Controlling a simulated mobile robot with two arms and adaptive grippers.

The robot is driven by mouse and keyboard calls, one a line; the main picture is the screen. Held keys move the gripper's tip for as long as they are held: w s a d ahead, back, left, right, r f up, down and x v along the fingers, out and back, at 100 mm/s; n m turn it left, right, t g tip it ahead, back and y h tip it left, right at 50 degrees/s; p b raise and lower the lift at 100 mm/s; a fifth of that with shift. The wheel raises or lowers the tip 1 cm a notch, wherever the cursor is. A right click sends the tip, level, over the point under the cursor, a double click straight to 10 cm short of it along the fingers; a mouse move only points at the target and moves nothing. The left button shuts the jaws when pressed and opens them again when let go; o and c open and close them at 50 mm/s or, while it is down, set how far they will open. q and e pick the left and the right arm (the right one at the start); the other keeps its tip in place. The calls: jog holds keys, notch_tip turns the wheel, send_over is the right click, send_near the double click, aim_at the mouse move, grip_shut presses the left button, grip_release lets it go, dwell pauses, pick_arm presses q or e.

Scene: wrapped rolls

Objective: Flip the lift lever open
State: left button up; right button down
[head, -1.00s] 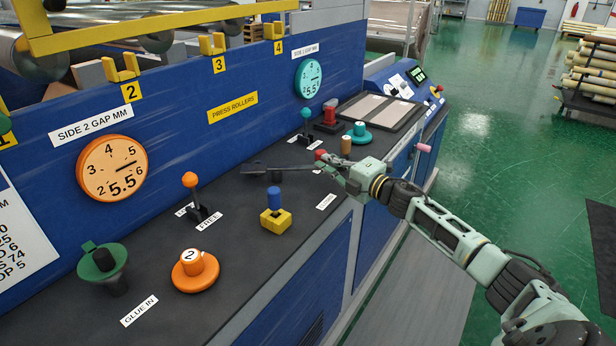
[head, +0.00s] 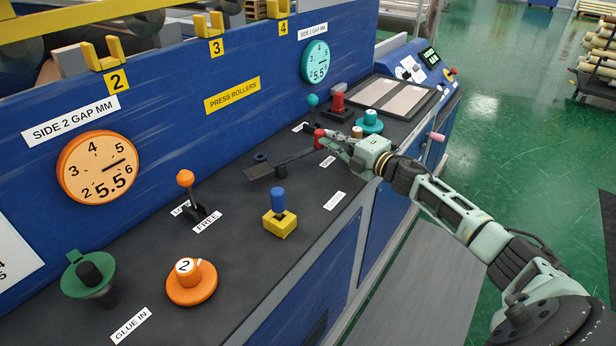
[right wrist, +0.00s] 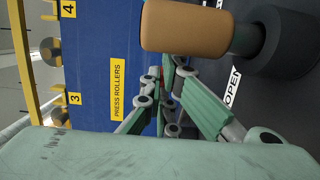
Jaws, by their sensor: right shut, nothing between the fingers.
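The lever is a long dark flat bar (head: 285,160) with a red knob (head: 318,138) at its far end, on the black console top. It runs from a dark pivot block up to the right. My right gripper (head: 338,145) is shut and empty, right beside the red knob; I cannot tell whether they touch. In the right wrist view my green finger links (right wrist: 165,100) cross the middle, with a bit of red between them. A white label reading OPEN (right wrist: 232,90) shows there. My left gripper is out of view.
A tan knob (right wrist: 185,25) looms close in the right wrist view. Teal knob (head: 370,120), red block (head: 338,104) and teal-tipped stick (head: 313,100) stand beyond the gripper. Blue-topped switch (head: 279,215) and orange-tipped stick (head: 186,180) stand nearer. The blue wall (head: 200,120) rises behind.

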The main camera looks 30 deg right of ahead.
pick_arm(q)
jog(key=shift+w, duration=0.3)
pick_arm(e)
jog(key=shift+w, duration=0.3)
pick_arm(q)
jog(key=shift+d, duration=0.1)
pick_arm(e)
jog(key=shift+w+d, duration=0.1)
jog(key=shift+w, duration=0.05)
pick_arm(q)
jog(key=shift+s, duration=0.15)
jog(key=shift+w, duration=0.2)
pick_arm(e)
jog(key=s, duration=0.4)
jog(key=s+d, duration=0.1)
jog(key=s, duration=0.3)
jog(key=s+d, duration=0.1)
jog(key=s, duration=0.3)
jog(key=shift+d, duration=0.15)
jog(key=shift+w, duration=0.1)
